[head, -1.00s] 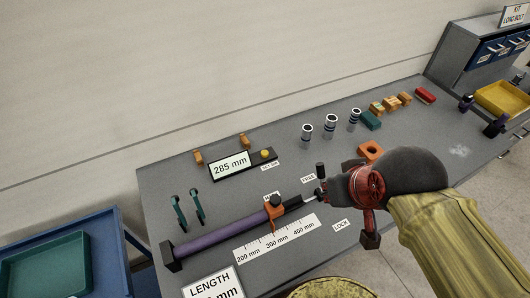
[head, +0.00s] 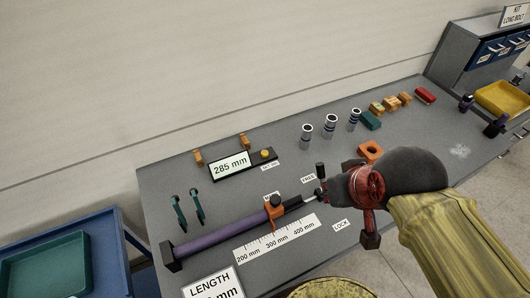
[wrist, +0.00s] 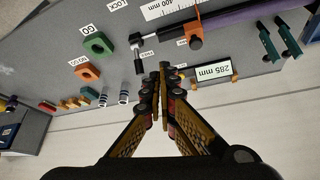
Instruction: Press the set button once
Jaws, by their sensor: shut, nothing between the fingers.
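The set button is a small yellow button (head: 265,154) at the right end of the dark display unit (head: 229,166), which reads 285 mm. A small label (head: 271,166) lies in front of it.
A purple rod (head: 215,232) with an orange clamp (head: 276,208) lies in front of the display, by a ruler scale (head: 277,238). A black upright lever (head: 320,171) stands near my gripper. Several metal cylinders (head: 330,122) and an orange block (head: 370,151) stand farther right.

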